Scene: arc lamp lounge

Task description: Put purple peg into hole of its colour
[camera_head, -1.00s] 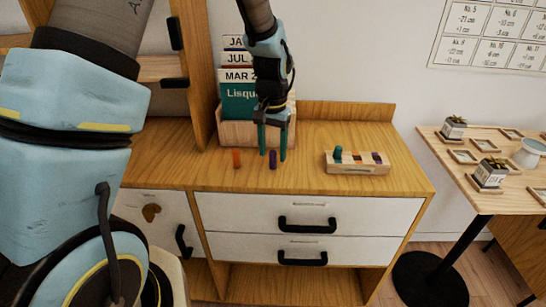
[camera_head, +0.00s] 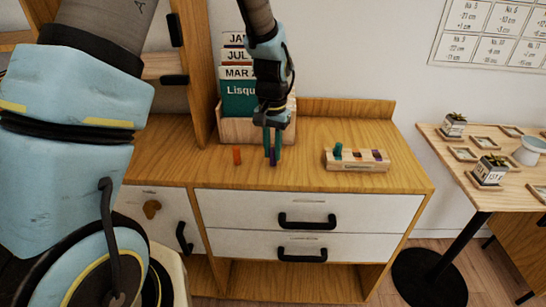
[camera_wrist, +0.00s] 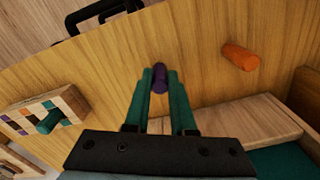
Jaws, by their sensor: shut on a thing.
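The purple peg (camera_head: 272,157) stands upright on the wooden cabinet top. My gripper (camera_head: 272,150) points down at it, with its green fingers closed on the peg's two sides. In the wrist view the purple peg (camera_wrist: 160,78) sits between the fingertips (camera_wrist: 160,80). The wooden peg block (camera_head: 357,166) lies to the right on the same top, with coloured patches on its upper face and a green peg (camera_head: 338,152) standing at its left end. The block also shows at the left of the wrist view (camera_wrist: 72,97). A purple patch (camera_head: 358,155) shows near its middle.
An orange peg (camera_head: 237,156) stands left of my gripper. A wooden box (camera_head: 240,130) with calendar cards is close behind. The cabinet top (camera_head: 305,170) is clear between my gripper and the block. A side table (camera_head: 470,150) with small plants stands at the right.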

